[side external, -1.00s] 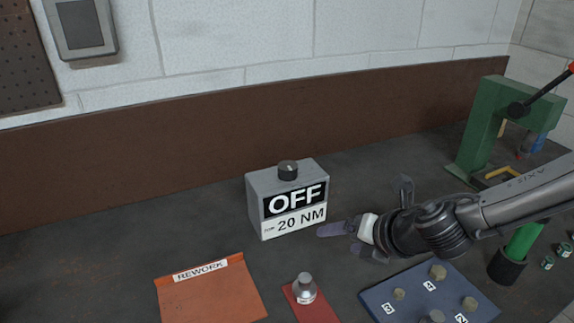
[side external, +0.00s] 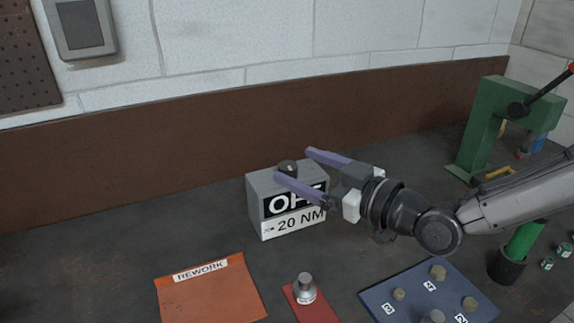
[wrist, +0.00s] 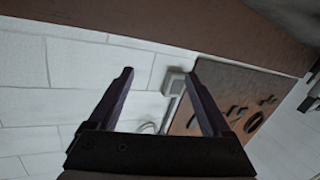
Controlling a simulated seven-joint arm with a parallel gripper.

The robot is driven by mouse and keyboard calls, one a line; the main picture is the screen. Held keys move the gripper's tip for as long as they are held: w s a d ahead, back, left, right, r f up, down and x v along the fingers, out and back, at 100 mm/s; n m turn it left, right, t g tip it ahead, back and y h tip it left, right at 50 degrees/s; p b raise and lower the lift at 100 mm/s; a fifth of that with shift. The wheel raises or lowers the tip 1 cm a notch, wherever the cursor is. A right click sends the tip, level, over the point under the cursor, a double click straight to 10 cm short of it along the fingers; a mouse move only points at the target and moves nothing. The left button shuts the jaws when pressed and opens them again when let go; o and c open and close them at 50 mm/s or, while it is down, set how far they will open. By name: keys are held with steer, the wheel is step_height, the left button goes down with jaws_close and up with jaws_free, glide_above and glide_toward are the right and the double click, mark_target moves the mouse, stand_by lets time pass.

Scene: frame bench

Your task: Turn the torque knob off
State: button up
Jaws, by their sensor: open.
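The torque knob (side external: 288,167) is a dark round knob on top of a grey box (side external: 256,213). The box front reads "OFF" and "20 NM", partly covered by a finger. My gripper (side external: 293,164) is open, its two purple fingers pointing left at about the height of the box top. One finger crosses in front of the box, and the other is behind and to the right of the knob. I cannot tell whether either finger touches it. In the wrist view my gripper (wrist: 161,76) is open with wall and backboard beyond; the knob is not seen there.
An orange REWORK mat (side external: 212,295) lies at the front. A metal weight-like piece (side external: 304,287) stands on a red mat. A blue numbered plate (side external: 398,279) with several bolt heads is below my arm. A green press (side external: 481,130) stands at the right.

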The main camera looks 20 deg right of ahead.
steer(key=w+d+r+m+t+h, duration=0.1)
steer(key=d+r+m+t+h, duration=0.1)
steer(key=d+m+h, duration=0.25)
glide_toward(294, 170)
steer(key=shift+y, duration=0.25)
steer(key=w, duration=0.4)
steer(key=w+a, duration=0.1)
steer(key=w, duration=0.7)
steer(key=shift+w+a, duration=0.15)
steer(key=shift+w, duration=0.1)
jaws_close()
